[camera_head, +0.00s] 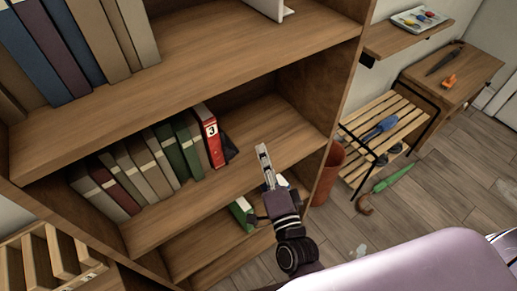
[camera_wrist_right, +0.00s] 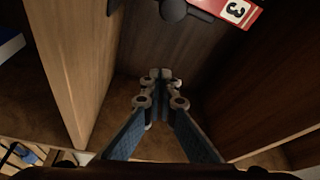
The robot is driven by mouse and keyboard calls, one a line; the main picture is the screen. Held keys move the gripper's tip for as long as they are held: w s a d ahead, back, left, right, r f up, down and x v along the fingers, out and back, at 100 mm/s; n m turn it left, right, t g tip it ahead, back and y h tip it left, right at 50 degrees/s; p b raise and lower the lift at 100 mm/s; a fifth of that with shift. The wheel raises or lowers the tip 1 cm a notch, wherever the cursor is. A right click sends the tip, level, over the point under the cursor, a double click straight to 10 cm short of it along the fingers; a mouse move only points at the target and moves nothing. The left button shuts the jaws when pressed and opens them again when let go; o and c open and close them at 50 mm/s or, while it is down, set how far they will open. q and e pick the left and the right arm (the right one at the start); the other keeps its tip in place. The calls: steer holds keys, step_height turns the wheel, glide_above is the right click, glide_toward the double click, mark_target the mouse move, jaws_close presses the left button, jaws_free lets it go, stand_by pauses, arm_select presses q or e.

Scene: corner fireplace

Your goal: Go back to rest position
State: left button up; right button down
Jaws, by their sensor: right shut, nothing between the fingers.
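My right gripper (camera_head: 262,150) is in front of the middle shelf of a wooden bookcase (camera_head: 180,103). Its fingers are shut with nothing between them, and they meet at the middle of the right wrist view (camera_wrist_right: 160,78). A red binder marked 3 (camera_head: 212,138) stands upright at the right end of the book row, to the left of the gripper and apart from it. The binder also shows at the top of the wrist view (camera_wrist_right: 238,12). A dark object (camera_head: 229,150) is beside the binder. My left gripper is not in view.
A green book (camera_head: 243,213) is on the lower shelf near my right arm. A brown bin (camera_head: 328,172), a slatted rack (camera_head: 388,127) and a green umbrella (camera_head: 394,178) are to the right. A wooden side table (camera_head: 468,72) stands farther back. Open floor (camera_head: 450,190) lies at right.

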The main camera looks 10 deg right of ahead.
steer(key=s+b, duration=0.2)
steer(key=s, duration=0.5)
steer(key=s+a+f+n+g+y, duration=0.1)
steer(key=s+f+n+g, duration=0.2)
steer(key=f, duration=0.9)
steer(key=s+a+f+n+g, duration=0.1)
steer(key=s+f+n+g, duration=0.25)
steer(key=f, duration=0.85)
steer(key=s+a+f+n+g+y, duration=0.1)
steer(key=s+a+f+n+g, duration=0.15)
steer(key=f, duration=0.95)
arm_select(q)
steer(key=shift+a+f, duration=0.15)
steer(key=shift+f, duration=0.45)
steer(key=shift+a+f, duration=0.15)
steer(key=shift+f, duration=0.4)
arm_select(e)
steer(key=s+d+f+n+g+h, duration=0.1)
steer(key=s+d+f+n+g, duration=0.1)
steer(key=s+f, duration=0.4)
steer(key=s+d+f+n+g, duration=0.3)
steer(key=s+d+f, duration=0.4)
steer(key=s, duration=0.3)
steer(key=s+d+f+n+g+h, duration=0.1)
steer(key=s+d+f+n+g, duration=0.2)
steer(key=s+f, duration=0.4)
steer(key=shift+s+d+f+g+h, duration=0.25)
steer(key=shift+s+d+g, duration=0.25)
steer(key=shift+s+d, duration=0.5)
